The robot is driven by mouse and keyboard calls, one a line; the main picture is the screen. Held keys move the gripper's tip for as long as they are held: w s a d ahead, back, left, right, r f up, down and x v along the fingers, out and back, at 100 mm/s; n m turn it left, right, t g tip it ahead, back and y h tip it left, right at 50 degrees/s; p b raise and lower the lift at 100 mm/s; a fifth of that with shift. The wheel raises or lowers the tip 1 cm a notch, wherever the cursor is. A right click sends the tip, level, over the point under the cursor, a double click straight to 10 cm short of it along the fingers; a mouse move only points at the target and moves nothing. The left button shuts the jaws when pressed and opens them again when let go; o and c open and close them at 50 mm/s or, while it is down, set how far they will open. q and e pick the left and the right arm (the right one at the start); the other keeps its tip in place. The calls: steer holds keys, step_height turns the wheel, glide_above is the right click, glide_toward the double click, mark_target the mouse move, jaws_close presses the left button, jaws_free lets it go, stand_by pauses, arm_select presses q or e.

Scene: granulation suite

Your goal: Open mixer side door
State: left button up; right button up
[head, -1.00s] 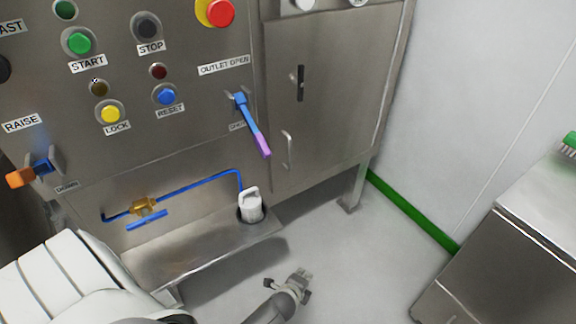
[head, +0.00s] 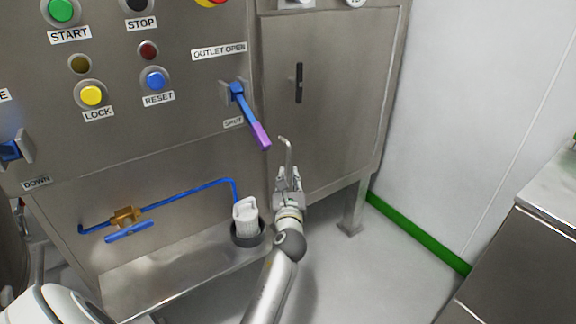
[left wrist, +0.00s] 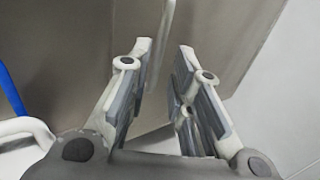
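The mixer side door (head: 345,95) is a flat steel panel on the right of the machine and looks closed. It has a small black latch (head: 299,83) and a thin pale vertical handle (head: 288,150) near its left edge. My left gripper (head: 288,175) is at the lower end of this handle and hides part of it. In the left wrist view the fingers (left wrist: 164,48) stand apart, and the handle (left wrist: 161,35) shows just beyond and between the fingertips. I cannot tell whether they touch it. My right gripper is not in view.
Left of the door, a lever with a purple grip (head: 260,135) sticks out. A steel cabinet (head: 515,265) stands at right; the floor between is clear.

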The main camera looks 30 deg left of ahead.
mark_target(289, 163)
arm_select(q)
steer(key=b+x, duration=0.1)
steer(key=x, duration=0.6)
steer(key=shift+w+a+f+b, duration=0.1)
steer(key=shift+w+b, duration=0.05)
steer(key=shift+b, duration=0.2)
steer(key=shift+w+a, duration=0.35)
steer(key=shift+w, duration=0.2)
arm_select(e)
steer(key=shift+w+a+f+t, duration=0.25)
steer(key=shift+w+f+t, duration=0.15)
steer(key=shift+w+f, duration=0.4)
arm_select(q)
steer(key=shift+c, duration=0.4)
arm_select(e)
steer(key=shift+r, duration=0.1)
arm_select(q)
jaws_close()
